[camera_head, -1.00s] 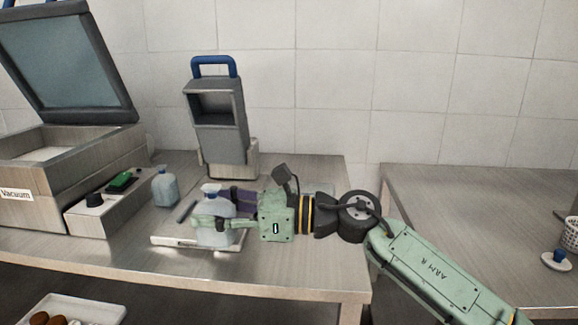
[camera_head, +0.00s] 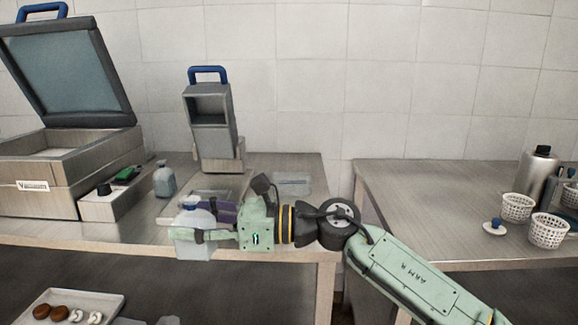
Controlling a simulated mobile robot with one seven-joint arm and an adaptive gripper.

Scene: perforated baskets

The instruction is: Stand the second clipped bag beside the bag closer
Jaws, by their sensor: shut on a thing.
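My gripper (camera_head: 208,222) is shut on a pale blue clipped bag (camera_head: 194,248), with a finger across its front. The bag is upright, in front of the table's front edge in the picture; I cannot tell its height above the table. Another pale blue bag (camera_head: 164,181) stands on the table further back, to the left. A tall grey device with a blue handle (camera_head: 210,128), seemingly the bag closer, stands at the back, behind my gripper. The gripper and held bag partly hide a flat pale plate (camera_head: 172,212).
A vacuum machine (camera_head: 40,185) with its lid raised stands at the left, beside a control box (camera_head: 110,203). A clear flat tray (camera_head: 291,183) lies behind my arm. White perforated baskets (camera_head: 548,232) and a steel bottle (camera_head: 538,172) stand on the right table.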

